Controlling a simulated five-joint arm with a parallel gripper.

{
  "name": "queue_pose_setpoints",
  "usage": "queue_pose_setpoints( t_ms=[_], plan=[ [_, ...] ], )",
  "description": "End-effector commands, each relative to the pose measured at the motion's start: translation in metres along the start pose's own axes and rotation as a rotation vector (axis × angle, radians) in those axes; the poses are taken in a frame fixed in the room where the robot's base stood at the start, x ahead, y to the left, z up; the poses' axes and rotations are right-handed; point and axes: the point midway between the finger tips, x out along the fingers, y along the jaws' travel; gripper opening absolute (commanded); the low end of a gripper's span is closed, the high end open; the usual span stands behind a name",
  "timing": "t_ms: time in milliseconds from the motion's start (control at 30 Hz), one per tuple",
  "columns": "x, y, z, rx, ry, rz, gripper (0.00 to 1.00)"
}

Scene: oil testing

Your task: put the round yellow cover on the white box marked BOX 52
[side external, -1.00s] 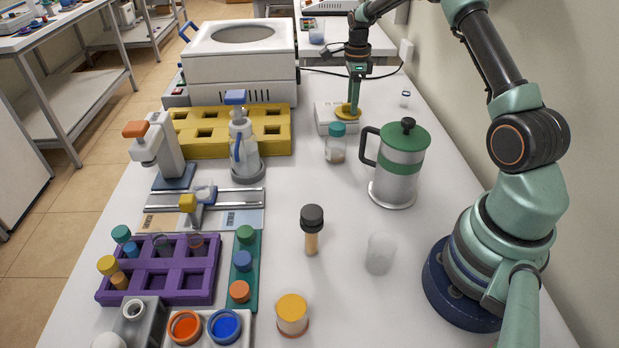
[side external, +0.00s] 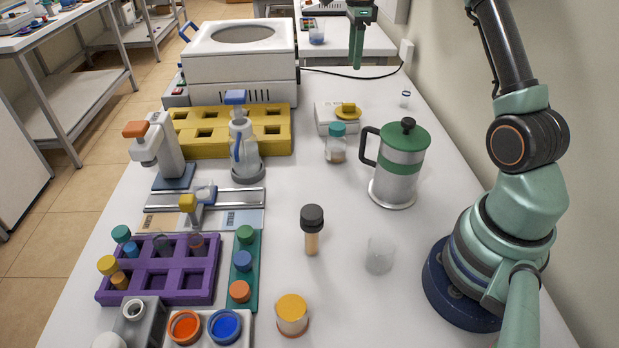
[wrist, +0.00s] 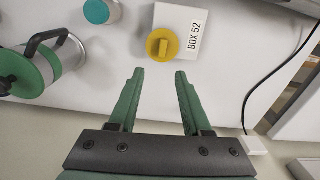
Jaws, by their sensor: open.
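The white box marked BOX 52 (side external: 325,118) stands toward the back of the bench, behind the teal-capped jar; its label reads clearly in the wrist view (wrist: 195,35). The round yellow cover (side external: 348,111), with a raised grip bar, rests on the right part of the box. In the wrist view the cover (wrist: 162,45) lies over the box's left part and reaches past its edge. My gripper (side external: 357,65) is raised above and behind the box, apart from the cover. In the wrist view its green fingers (wrist: 157,72) are spread and empty.
A teal-capped jar (side external: 336,145) stands just in front of the box. A green-lidded press pot (side external: 401,165) is nearby at right front. A yellow rack (side external: 280,130) is to the left.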

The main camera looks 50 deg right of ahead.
Motion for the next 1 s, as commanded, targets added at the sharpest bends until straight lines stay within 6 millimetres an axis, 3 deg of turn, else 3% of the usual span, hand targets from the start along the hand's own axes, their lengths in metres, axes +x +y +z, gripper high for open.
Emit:
queue_pose_setpoints(
  t_ms=[167,300,500,800,1000],
  plan=[
    [-0.038,0.036,0.031,-0.323,-0.01,-0.072,0.49],
    [-0.064,0.077,0.053,-0.641,-0.007,-0.142,0.49],
    [-0.086,0.141,0.073,-1.092,0.019,-0.247,0.49],
    [-0.083,0.236,0.081,-1.75,0.114,-0.417,0.49],
    [-0.066,0.279,0.079,-2.081,0.197,-0.511,0.49]
  ],
)
